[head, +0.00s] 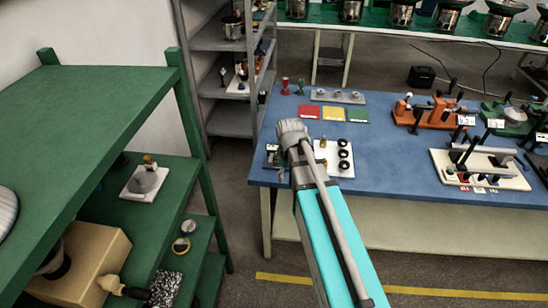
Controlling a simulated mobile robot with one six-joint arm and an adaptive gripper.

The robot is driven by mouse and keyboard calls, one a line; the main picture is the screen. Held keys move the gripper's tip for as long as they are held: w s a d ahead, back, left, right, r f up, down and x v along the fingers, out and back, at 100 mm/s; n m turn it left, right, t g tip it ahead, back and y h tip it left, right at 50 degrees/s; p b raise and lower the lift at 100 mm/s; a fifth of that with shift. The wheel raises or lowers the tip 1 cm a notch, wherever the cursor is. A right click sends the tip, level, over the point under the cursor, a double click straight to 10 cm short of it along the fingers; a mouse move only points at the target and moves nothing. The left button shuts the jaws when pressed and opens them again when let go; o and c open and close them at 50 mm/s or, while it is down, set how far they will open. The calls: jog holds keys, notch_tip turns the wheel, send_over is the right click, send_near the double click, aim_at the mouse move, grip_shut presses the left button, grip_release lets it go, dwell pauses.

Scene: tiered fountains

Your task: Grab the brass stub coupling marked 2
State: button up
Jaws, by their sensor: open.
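I cannot pick out a brass stub coupling marked 2 with certainty, and no number is readable at this size. A white board (346,170) on the blue table holds black rings (344,153) and small brass-coloured pieces (323,143) along its left side, partly beside my arm. Another small brass-coloured piece (149,159) shows on a grey form on a white plate (130,194) on the green shelf at left. My arm reaches from the bottom up over the table's left part. My gripper cannot be made out past the arm.
The blue table (395,180) carries red, yellow and green pads (334,114), a grey tray (325,96), orange fixtures (410,115) and a white fixture board (510,182). A green shelf unit (90,95) stands at left, with a tan box (85,262). Grey shelving (215,80) stands behind.

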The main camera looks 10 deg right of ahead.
jog(key=w+r+n+p, duration=0.3)
jog(key=w+n, duration=0.8)
jog(key=w, duration=0.9)
jog(key=shift+a+r, duration=0.2)
jog(key=shift+r, duration=0.25)
jog(key=b, duration=0.8)
send_over(276, 157)
jog(key=w, duration=0.1)
notch_tip(276, 157, down, 9)
jog(key=shift+w+r, duration=0.1)
jog(key=shift+r, duration=0.05)
jog(key=shift+d+f+b, duration=0.15)
jog(key=shift+f+b, duration=2.4)
jog(key=shift+b, duration=0.15)
grip_shut()
